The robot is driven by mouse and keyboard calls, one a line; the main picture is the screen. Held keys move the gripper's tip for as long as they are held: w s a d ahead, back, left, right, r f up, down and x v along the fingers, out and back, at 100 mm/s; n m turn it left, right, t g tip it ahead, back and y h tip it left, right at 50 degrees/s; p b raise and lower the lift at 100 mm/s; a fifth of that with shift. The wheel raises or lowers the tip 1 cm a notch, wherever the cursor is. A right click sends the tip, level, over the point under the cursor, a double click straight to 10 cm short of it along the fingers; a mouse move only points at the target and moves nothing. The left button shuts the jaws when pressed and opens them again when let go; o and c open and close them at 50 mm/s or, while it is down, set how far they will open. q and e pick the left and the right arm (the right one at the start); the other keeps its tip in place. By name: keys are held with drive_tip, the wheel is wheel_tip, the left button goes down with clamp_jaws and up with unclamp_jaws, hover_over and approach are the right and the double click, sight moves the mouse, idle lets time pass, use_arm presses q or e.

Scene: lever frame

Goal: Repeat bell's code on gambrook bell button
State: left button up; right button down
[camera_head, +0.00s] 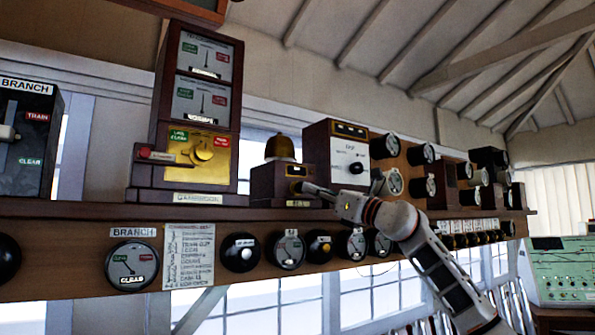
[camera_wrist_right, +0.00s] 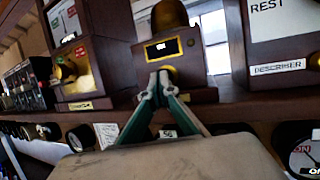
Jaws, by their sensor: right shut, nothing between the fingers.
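The bell is a dark wooden box (camera_head: 268,186) with a brass dome (camera_head: 279,147) on top, standing on the shelf beside the tall Gambrook instrument (camera_head: 211,100). In the right wrist view the bell box (camera_wrist_right: 191,75) has a small lit window (camera_wrist_right: 163,49) and a round brass button, partly hidden by my fingertips, below it. My right gripper (camera_head: 307,188) reaches in from the right, with its tips at the box's front. In the right wrist view the shut, empty fingers (camera_wrist_right: 160,77) are over the button; I cannot tell whether they touch it. My left gripper is not in view.
A describer box (camera_head: 341,158) stands just right of the bell. A branch instrument (camera_head: 28,140) is at the far left. Round plungers and dials, such as a black knob (camera_head: 241,252), line the panel under the shelf. A green panel (camera_head: 563,268) is at the right.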

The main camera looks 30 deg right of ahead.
drive_tip(key=shift+w+a+p, duration=0.1)
drive_tip(key=shift+w+p, duration=0.2)
drive_tip(key=shift+w, duration=0.2)
drive_tip(key=shift+s+b, duration=0.65)
drive_tip(key=shift+s, duration=0.2)
drive_tip(key=shift+w, duration=0.15)
idle(0.7)
idle(0.3)
idle(1.0)
drive_tip(key=shift+s, duration=0.25)
